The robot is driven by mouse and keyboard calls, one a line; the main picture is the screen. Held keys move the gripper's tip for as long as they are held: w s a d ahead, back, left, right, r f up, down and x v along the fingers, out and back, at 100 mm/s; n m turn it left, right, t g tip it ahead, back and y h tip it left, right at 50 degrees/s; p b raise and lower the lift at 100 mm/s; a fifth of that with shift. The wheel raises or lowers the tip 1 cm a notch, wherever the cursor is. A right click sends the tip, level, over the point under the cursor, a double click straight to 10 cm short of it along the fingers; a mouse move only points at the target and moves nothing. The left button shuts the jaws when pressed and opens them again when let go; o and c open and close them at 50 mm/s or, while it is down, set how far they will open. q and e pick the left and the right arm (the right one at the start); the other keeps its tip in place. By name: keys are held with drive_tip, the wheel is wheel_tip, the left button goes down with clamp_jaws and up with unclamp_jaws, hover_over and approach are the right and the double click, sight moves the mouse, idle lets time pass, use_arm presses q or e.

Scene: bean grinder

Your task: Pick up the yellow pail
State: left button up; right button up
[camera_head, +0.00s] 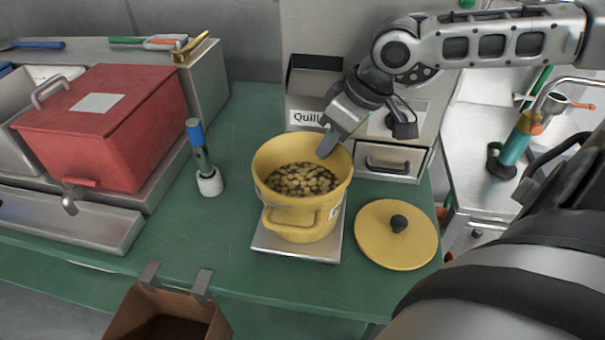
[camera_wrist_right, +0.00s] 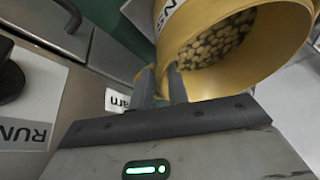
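The yellow pail (camera_head: 306,226) stands upright on a metal plate and holds several small tan pieces. A lug handle sticks out at its front. My right gripper (camera_head: 329,143) reaches down to the pail's far right rim, with one finger visible over the inside. In the right wrist view, the two fingers (camera_wrist_right: 161,88) are close together with yellow of the pail (camera_wrist_right: 200,86) between them, so the gripper looks shut on its edge. The exact contact is partly hidden. My left gripper is not in view.
A yellow lid (camera_head: 383,246) with a black knob lies right of the pail. A metal plate (camera_head: 262,243) is under the pail. A blue-topped tool (camera_head: 208,182) and a red box (camera_head: 105,135) are left. A drawer unit (camera_head: 392,162) stands behind. A brown bin (camera_head: 140,305) hangs at the front edge.

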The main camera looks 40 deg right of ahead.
sight(312, 169)
drive_tip(key=shift+b+x, duration=0.55)
drive_tip(key=shift+x, duration=0.55)
drive_tip(key=shift+w+a+f+b, duration=0.1)
drive_tip(key=shift+w+f+b, duration=0.1)
drive_tip(key=shift+f+b, duration=0.3)
drive_tip(key=shift+f, duration=0.1)
clamp_jaws()
